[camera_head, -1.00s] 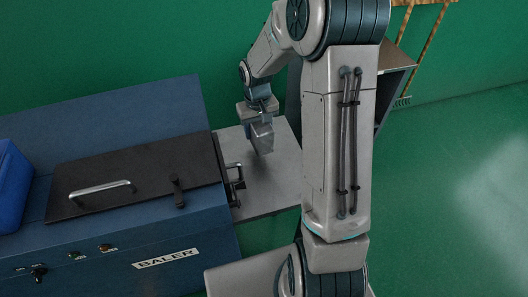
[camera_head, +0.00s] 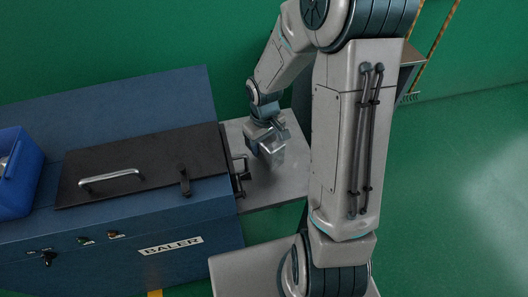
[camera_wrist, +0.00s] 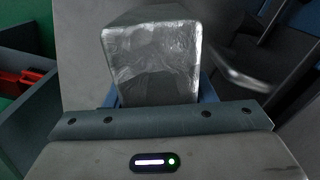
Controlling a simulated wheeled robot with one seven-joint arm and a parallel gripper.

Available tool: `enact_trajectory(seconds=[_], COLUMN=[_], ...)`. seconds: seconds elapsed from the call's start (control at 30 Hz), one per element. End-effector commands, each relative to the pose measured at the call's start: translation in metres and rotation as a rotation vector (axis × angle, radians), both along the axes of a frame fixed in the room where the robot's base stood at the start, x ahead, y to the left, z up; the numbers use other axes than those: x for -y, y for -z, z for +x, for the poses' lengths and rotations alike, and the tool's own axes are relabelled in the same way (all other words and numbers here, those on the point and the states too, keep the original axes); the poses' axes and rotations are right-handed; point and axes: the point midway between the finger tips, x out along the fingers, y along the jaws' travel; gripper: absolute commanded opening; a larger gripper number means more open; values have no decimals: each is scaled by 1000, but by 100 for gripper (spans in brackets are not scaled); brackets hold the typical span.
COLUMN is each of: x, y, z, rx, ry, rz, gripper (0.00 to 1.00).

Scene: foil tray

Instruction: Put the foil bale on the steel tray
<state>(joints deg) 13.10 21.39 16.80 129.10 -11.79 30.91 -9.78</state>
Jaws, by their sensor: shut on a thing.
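The foil bale (camera_head: 271,154) is a silvery, crinkled block. My gripper (camera_head: 265,134) is shut on it and points down over the flat grey plate (camera_head: 290,184) at the right of the baler. In the wrist view the bale (camera_wrist: 155,60) fills the middle, just beyond my gripper (camera_wrist: 155,103); the fingers are mostly hidden. I cannot tell whether the bale touches the plate. I cannot tell for sure whether this plate is the steel tray; no other tray shows clearly.
The blue baler (camera_head: 120,245) stands at left, its black lid (camera_head: 140,165) shut, with a handle. A blue bin (camera_head: 18,175) sits at far left. A grey cabinet (camera_head: 410,72) stands behind my arm. In the wrist view a grey box shows red parts (camera_wrist: 22,82). Green floor lies open at right.

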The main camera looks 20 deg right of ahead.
Motion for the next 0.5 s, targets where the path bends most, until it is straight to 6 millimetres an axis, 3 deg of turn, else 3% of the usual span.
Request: enact_trajectory(seconds=[0.5], x=[-3], y=[44], z=[-6], rx=[1], ry=[-1], rz=[0], gripper=[19])
